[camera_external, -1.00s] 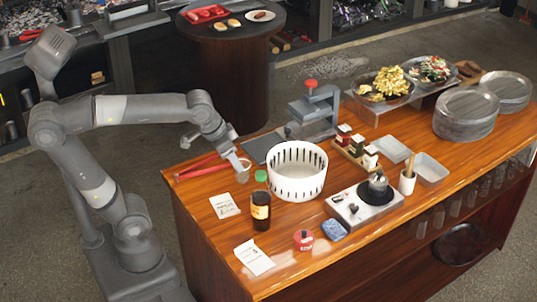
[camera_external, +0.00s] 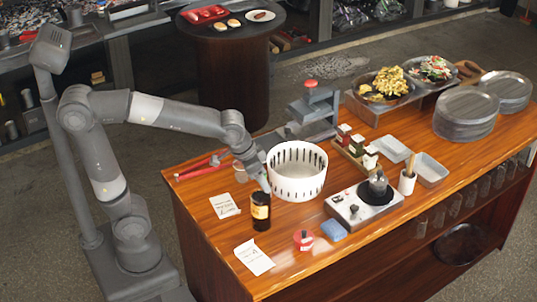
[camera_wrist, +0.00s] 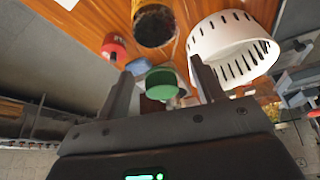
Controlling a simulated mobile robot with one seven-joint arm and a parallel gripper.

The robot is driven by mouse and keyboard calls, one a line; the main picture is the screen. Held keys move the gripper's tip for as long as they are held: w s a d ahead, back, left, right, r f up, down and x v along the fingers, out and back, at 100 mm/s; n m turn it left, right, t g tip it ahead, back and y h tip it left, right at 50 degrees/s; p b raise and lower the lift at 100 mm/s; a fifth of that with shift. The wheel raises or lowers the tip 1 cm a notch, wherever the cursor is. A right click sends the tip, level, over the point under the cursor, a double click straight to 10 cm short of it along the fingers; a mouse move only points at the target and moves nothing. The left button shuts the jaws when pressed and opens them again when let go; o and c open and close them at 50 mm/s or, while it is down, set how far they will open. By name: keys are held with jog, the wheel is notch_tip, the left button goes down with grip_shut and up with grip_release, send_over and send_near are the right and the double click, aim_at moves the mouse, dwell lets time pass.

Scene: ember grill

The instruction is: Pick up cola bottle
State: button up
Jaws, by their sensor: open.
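The cola bottle (camera_external: 260,213) stands upright near the counter's left end, dark with an orange-yellow label. In the wrist view its green cap (camera_wrist: 162,82) shows between the fingers, with the dark body (camera_wrist: 153,32) beyond it. My gripper (camera_external: 264,184) is at the bottle's top and hides the cap in the external view. In the wrist view my gripper (camera_wrist: 161,66) is open, with one finger on each side of the cap. I cannot tell whether either finger touches the bottle.
A white slotted basket (camera_external: 297,190) stands close behind and right of the bottle. A red tin (camera_external: 304,239) and a blue sponge (camera_external: 333,230) lie in front to the right. Paper cards (camera_external: 224,206) and red tongs (camera_external: 203,166) are to the left. A burner (camera_external: 352,208) stands farther right.

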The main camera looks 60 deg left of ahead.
aim_at(261, 201)
jog(key=x, duration=0.2)
jog(key=shift+w+f, duration=0.15)
jog(key=shift+f, duration=0.15)
jog(key=shift+c, duration=0.4)
jog(key=shift+a+f, duration=0.1)
grip_shut()
